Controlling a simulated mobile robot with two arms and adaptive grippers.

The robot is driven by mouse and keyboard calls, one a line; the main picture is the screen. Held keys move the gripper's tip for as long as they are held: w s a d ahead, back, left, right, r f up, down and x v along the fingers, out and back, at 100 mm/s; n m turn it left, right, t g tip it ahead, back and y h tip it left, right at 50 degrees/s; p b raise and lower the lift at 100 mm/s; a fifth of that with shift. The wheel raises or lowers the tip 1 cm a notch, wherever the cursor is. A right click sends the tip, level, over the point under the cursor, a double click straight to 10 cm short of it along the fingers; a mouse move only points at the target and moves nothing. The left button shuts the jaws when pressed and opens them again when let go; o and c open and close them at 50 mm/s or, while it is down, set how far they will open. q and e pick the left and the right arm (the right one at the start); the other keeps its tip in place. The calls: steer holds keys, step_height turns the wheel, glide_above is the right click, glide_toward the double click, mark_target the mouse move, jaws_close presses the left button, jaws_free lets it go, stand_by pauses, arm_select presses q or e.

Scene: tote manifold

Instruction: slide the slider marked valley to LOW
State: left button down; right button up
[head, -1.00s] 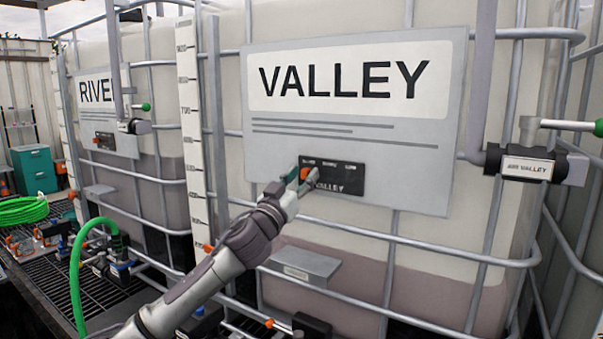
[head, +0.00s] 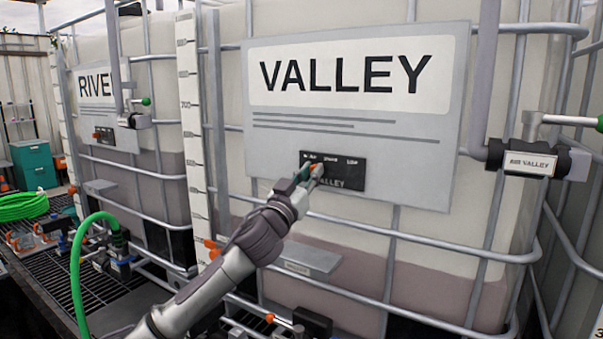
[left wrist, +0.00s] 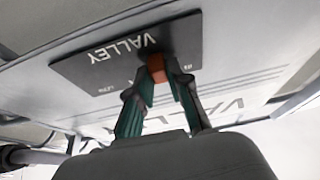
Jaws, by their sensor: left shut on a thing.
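The black slider panel marked VALLEY (head: 348,172) is on the grey sign of the right tank. Its LOW label is at the right end in the head view. My left gripper (head: 311,171) is at the panel's left part and hides most of the knob there. In the left wrist view the panel (left wrist: 90,66) appears upside down, and my left gripper (left wrist: 158,76) is shut on the orange slider knob (left wrist: 156,67). The knob stands between the middle and the end opposite LOW. My right gripper is not in view.
A valve marked AIR VALLEY (head: 530,162) is on the right. Metal cage bars (head: 400,240) run across the tank below the sign. A small grey shelf (head: 308,258) juts out under the panel. The RIVER tank and a green hose (head: 76,265) are to the left.

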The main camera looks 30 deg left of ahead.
arm_select(q)
steer(key=d, duration=0.8)
steer(key=shift+s+d+b, duration=0.35)
steer(key=shift+s+b, duration=0.05)
steer(key=shift+a, duration=0.15)
steer(key=c, duration=1.2)
jaws_free()
steer(key=shift+o, duration=0.6)
steer(key=shift+d, duration=0.25)
steer(key=shift+a, duration=0.1)
steer(key=shift+s+f, duration=0.2)
glide_toward(354, 169)
steer(key=v, duration=0.5)
steer(key=shift+s, duration=0.45)
